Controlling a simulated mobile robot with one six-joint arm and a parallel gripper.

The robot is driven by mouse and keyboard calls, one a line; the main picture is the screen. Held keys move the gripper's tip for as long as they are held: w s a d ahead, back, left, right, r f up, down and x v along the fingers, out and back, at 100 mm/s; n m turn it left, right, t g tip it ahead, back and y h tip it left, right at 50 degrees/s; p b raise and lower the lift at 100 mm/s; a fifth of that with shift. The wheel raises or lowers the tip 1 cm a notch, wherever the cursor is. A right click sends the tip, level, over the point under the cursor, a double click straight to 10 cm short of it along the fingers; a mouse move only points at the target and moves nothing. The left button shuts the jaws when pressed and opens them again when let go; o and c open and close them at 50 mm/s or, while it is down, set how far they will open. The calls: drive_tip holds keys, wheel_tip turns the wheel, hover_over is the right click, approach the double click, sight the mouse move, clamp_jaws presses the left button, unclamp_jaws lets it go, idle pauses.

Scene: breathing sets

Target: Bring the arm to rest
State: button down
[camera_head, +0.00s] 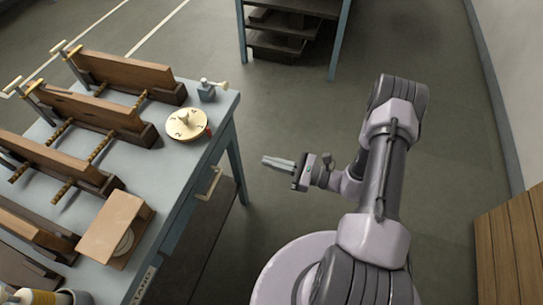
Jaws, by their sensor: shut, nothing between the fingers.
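My gripper (279,162) is shut and empty, its fingers together and pointing left. It is in the air over the open floor, to the right of the workbench and touching nothing. My arm (385,170) rises from my base at the bottom, bends at an elbow at the upper right and comes back down to the gripper.
A shelf unit (336,45) stands at the back. Wooden planks (511,245) are at the lower right. The floor between is clear.

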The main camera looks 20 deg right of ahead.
drive_tip(key=s+a+r+n+g+h, duration=0.1)
drive_tip(key=s+a+r+n+g, duration=0.25)
drive_tip(key=r+n+g, duration=0.35)
drive_tip(key=s+a+r+n+g, duration=0.2)
drive_tip(key=a+r+n+g, duration=0.25)
drive_tip(key=r, duration=0.55)
drive_tip(key=s+d+r+n+t+h, duration=0.2)
drive_tip(key=s+r+n+t+h, duration=0.4)
drive_tip(key=s+r+n+h, duration=0.3)
wheel_tip(320, 180, up, 4)
drive_tip(key=s+h, duration=0.2)
drive_tip(key=shift+s+d+r+n, duration=0.25)
drive_tip(key=shift+s+d+n, duration=0.1)
